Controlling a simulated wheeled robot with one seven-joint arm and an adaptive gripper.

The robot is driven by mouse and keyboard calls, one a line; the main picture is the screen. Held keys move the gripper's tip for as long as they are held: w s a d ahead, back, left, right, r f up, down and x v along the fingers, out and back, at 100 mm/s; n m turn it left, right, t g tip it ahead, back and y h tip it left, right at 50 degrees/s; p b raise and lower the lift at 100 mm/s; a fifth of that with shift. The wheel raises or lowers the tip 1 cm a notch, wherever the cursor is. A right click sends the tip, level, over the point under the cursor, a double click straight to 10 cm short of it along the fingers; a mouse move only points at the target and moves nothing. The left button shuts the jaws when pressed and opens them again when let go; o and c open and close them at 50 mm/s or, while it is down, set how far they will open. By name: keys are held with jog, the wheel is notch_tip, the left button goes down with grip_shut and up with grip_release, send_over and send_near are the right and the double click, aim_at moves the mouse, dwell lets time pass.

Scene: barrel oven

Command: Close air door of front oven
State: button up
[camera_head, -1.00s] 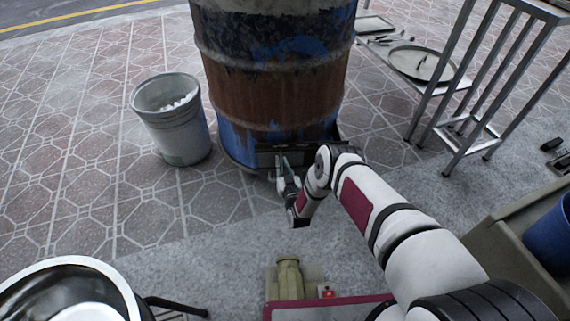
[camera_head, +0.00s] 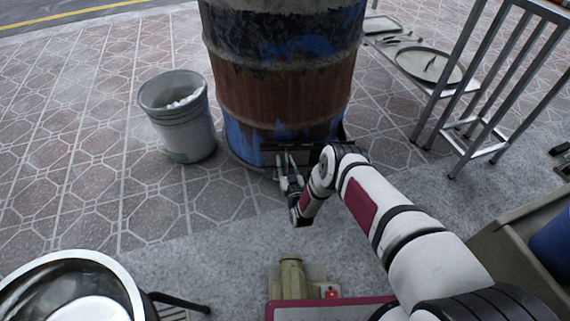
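The front oven (camera_head: 280,75) is a rusty barrel with blue and black paint, standing at the top centre. Its air door (camera_head: 270,158) is low on the barrel, where a dark frame shows at the base. My gripper (camera_head: 283,160) is at this frame, in front of the door area, with the arm reaching in from the lower right. The fingers look thin and slightly apart, but the gap is too small to judge. My wrist and arm hide the right part of the frame. I cannot tell the door's exact angle or whether the fingers touch it.
A grey bucket (camera_head: 180,115) with white pieces stands left of the barrel. A metal rack (camera_head: 475,90) and a low table with a round tray (camera_head: 427,65) are at the right. A steel bowl (camera_head: 70,290) is at the lower left. Tiled floor left of the gripper is clear.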

jog(key=shift+s, duration=0.1)
jog(key=v, duration=1.1)
jog(key=shift+s, duration=0.35)
jog(key=shift+d, duration=0.1)
